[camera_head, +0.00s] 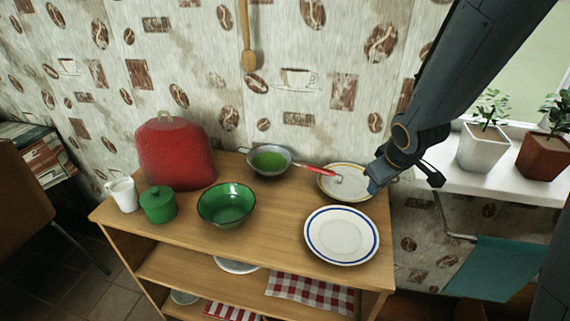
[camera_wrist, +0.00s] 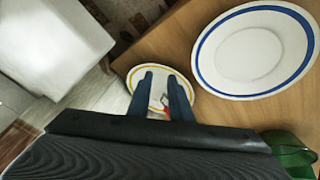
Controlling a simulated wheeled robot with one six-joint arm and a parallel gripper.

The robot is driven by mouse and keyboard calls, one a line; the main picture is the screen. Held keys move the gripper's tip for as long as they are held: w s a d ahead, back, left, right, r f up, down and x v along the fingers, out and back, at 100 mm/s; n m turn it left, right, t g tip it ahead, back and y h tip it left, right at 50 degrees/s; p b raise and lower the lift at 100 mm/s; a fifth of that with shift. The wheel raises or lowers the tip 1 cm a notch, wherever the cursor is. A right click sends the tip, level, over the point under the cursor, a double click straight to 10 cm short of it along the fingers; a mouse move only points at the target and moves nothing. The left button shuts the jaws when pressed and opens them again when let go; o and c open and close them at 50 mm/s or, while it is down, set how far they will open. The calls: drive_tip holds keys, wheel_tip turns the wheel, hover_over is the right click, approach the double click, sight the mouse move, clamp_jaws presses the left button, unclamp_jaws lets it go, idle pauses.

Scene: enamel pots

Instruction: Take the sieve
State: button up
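The sieve (camera_head: 270,161) is a round grey-rimmed bowl with a green inside and a small hook on its left, at the back of the wooden cabinet top. Its red handle (camera_head: 318,171) points right, and the end lies over a yellow-rimmed plate (camera_head: 352,193). My gripper (camera_head: 372,187) is just right of the handle's end, above that plate. In the wrist view my gripper (camera_wrist: 161,73) is open, with two blue fingers apart over the plate. A small bit of red (camera_wrist: 165,101) shows between them. The sieve's bowl is out of the wrist view.
A blue-rimmed plate (camera_head: 341,236) lies in front. A green bowl (camera_head: 227,205), green lidded pot (camera_head: 158,205), white jug (camera_head: 123,194) and red cover (camera_head: 175,155) stand to the left. A windowsill with potted plants (camera_head: 484,140) is to the right.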

sight(317, 168)
drive_tip(key=w+a+n+y, duration=0.1)
drive_tip(key=w, duration=0.1)
drive_tip(key=w+a+f+n+t+y, duration=0.1)
drive_tip(key=w+a+n, duration=0.1)
drive_tip(key=w, duration=0.1)
drive_tip(key=w+a+n+t, duration=0.1)
drive_tip(key=w+a+n, duration=0.1)
drive_tip(key=shift+w+f+y, duration=0.3)
drive_tip(key=shift+w+y, duration=0.05)
drive_tip(key=shift+y, duration=0.05)
drive_tip(key=w+a+n+y, duration=0.1)
drive_tip(key=a, duration=0.1)
drive_tip(key=a+n+y, duration=0.2)
drive_tip(key=a, duration=0.1)
drive_tip(key=w+a+f+n+y, duration=0.1)
drive_tip(key=a+n, duration=0.1)
drive_tip(key=shift+w+a+y+p, duration=0.3)
drive_tip(key=shift+p, duration=0.1)
drive_tip(key=shift+x, duration=0.8)
drive_tip(key=shift+t, duration=0.3)
drive_tip(key=shift+d+f+p+x, duration=0.15)
drive_tip(key=shift+p+x, duration=0.1)
drive_tip(key=shift+x, duration=0.65)
drive_tip(key=shift+d+f+p+x, duration=0.1)
drive_tip(key=shift+d+p+x, duration=0.1)
drive_tip(key=shift+x, duration=0.75)
drive_tip(key=shift+d+f+p+x, duration=0.1)
drive_tip(key=shift+p+x, duration=0.15)
drive_tip(key=shift+x, duration=0.65)
drive_tip(key=shift+w, duration=0.1)
